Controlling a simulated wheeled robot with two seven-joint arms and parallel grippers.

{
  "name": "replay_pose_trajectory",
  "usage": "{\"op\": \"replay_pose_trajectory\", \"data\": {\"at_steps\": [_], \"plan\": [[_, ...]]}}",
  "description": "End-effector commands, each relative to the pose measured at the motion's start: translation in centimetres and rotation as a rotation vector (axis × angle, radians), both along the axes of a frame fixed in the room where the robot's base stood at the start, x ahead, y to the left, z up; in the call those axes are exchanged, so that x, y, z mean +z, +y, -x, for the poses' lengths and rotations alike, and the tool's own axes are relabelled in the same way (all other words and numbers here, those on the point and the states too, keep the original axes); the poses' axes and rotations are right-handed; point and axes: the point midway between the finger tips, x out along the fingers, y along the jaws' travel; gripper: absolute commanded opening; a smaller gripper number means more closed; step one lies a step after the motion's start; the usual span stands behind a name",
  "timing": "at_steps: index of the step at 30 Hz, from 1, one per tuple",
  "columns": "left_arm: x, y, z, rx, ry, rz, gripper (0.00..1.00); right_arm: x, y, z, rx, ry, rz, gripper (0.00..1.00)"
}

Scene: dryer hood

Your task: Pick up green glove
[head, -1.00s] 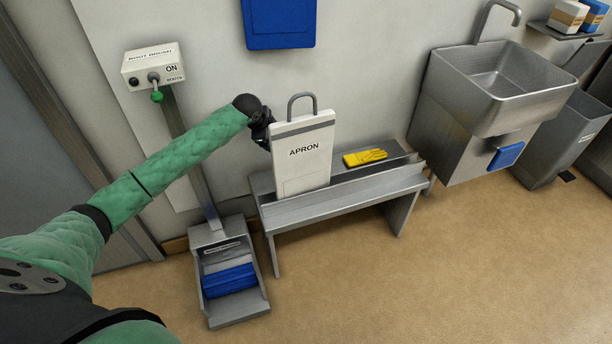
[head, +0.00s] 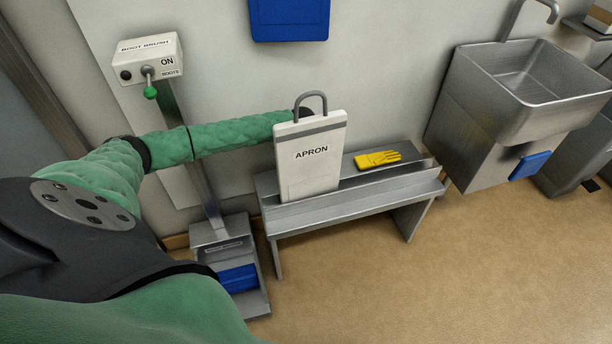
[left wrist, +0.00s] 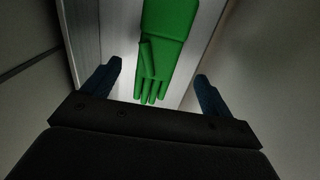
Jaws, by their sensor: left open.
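The green glove (left wrist: 166,45) shows in the left wrist view, lying on a grey surface with its fingers pointing toward my gripper. My left gripper (left wrist: 158,85) is open, with one dark blue finger on each side of the glove's fingertips and nothing held. In the head view the glove is not visible. My left arm reaches behind the white APRON board (head: 311,165), which hides the gripper there. My right gripper is not in view.
The board stands on a grey metal bench (head: 350,203). A yellow glove (head: 377,159) lies on the bench right of it. A boot brush unit (head: 228,255) is at left, and a steel sink (head: 530,85) at right.

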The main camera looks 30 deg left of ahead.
Motion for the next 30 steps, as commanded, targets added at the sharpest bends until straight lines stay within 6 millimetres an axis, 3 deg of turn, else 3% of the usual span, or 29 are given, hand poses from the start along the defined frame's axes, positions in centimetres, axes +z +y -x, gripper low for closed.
{"op": "replay_pose_trajectory", "data": {"at_steps": [12, 19, 20, 27, 30], "plan": [[-4.6, -1.0, -0.7, -0.002, 0.001, 0.001, 0.85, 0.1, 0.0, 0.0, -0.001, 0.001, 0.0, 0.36], [-4.9, -1.0, -0.7, -0.002, -0.001, 0.001, 0.85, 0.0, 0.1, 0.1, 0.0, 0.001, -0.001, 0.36], [-4.9, -1.0, -0.7, -0.003, -0.001, 0.001, 0.83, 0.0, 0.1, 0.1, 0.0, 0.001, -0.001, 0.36], [-4.9, -1.0, -0.7, -0.002, -0.001, 0.001, 0.37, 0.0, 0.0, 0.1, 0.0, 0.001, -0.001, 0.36], [-4.9, -0.9, -0.7, -0.002, -0.001, 0.001, 0.37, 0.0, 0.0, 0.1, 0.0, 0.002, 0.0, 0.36]]}}
